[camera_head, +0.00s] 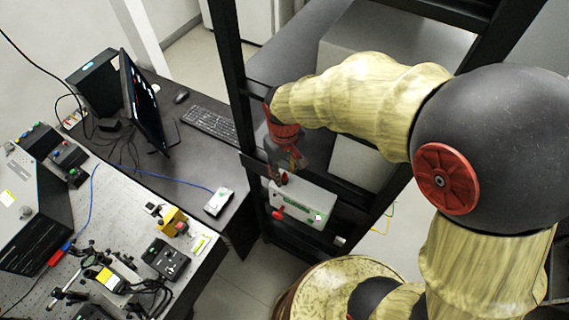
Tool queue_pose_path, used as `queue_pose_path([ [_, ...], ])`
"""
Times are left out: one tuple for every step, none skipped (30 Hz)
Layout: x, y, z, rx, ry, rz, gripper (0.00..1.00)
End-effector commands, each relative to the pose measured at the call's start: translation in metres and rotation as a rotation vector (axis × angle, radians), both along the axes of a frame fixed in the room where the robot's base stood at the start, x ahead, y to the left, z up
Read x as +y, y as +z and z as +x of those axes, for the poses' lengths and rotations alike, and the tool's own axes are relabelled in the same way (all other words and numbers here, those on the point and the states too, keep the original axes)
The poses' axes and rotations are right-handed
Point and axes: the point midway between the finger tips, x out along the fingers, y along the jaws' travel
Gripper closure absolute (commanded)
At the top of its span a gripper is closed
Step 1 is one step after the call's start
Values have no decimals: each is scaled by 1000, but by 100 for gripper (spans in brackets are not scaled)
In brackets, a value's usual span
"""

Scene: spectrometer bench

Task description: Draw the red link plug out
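A white box with a green-marked front (306,205) sits on the black rack frame, below my gripper. A small red part (277,214) shows low on the box's left front. Another small red part (284,178) stands at the box's upper left edge, right by my fingertips. I cannot tell for certain which of the two is the link plug. My gripper (288,166) points down from my arm just above the box. Its fingers are small and dark here, so whether they are open or closed on the upper red part cannot be told.
Black rack posts (232,90) stand close left of my gripper. A dark desk holds a monitor (144,103) and a keyboard (210,124). An optical bench (112,215) with several instruments and a blue cable lies at lower left. Floor shows between bench and rack.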

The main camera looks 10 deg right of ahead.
Motion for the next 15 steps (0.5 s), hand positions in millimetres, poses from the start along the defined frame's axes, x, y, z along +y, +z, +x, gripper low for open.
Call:
queue_pose_path([
  [0, -2, 0, 0, 0, 0, 66],
  [0, -3, 0, -1, 0, 0, 66],
  [0, -4, 0, -1, 0, 0, 66],
  [0, -4, 0, -1, 0, 0, 66],
  [0, -4, 0, -1, 0, 0, 66],
  [0, -4, 0, -1, 0, 0, 66],
  [0, -4, 0, -1, 0, 0, 66],
  [0, -4, 0, -1, 0, 0, 66],
  [0, -4, 0, -1, 0, 0, 66],
  [0, -4, 0, 0, 0, 0, 66],
  [0, -4, 0, -1, 0, 0, 68],
  [0, -4, 0, 0, 0, 0, 70],
  [0, -4, 0, 0, 0, 0, 72],
  [0, -4, 0, 0, 0, 0, 74],
  [0, -4, 0, 0, 0, 0, 76],
])
